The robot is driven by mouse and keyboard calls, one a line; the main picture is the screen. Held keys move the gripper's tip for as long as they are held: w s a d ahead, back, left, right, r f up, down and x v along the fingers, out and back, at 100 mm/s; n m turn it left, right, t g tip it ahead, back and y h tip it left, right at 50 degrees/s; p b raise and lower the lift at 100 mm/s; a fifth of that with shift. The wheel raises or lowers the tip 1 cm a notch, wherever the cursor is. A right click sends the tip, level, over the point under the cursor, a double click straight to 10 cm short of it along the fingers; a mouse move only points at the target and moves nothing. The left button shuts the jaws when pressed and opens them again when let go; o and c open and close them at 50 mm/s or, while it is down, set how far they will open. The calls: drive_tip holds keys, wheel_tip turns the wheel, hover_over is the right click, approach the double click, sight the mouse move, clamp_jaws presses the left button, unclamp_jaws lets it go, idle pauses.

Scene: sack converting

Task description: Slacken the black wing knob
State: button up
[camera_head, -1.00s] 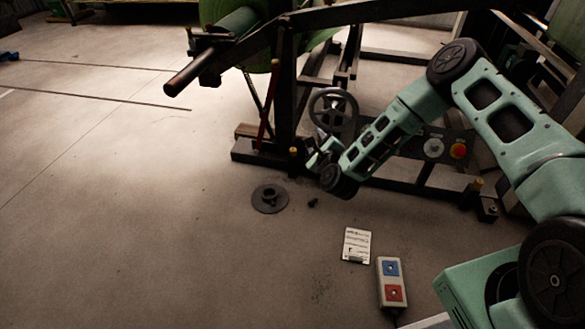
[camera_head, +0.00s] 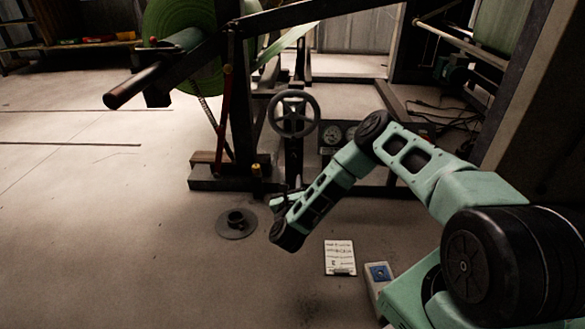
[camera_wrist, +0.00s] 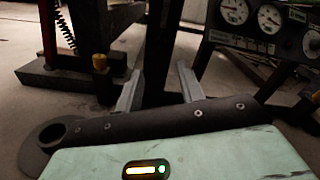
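I cannot make out a black wing knob for certain in either current view. My gripper (camera_wrist: 160,70) shows in the wrist view with its two pale fingers apart and nothing visible held between them. A dark upright post of the machine stands behind that gap. In the head view my gripper (camera_head: 284,202) is low, in front of the machine's foot, and its fingers are too small to read there. A grey spoked handwheel (camera_head: 273,118) sits on the machine above and beyond the gripper.
A dark flanged disc (camera_head: 238,230) lies on the floor left of my gripper. A white printed sheet (camera_head: 339,256) and a control box with a blue button (camera_head: 380,274) are nearer. A gauge panel (camera_wrist: 262,45) stands at right. A dark bar (camera_head: 135,83) juts left. Floor at left is clear.

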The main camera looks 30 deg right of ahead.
sight(294, 160)
drive_tip(key=b+x, duration=0.6)
drive_tip(key=x, duration=0.7)
drive_tip(key=shift+w+d, duration=0.2)
drive_tip(key=shift+d, duration=0.1)
clamp_jaws()
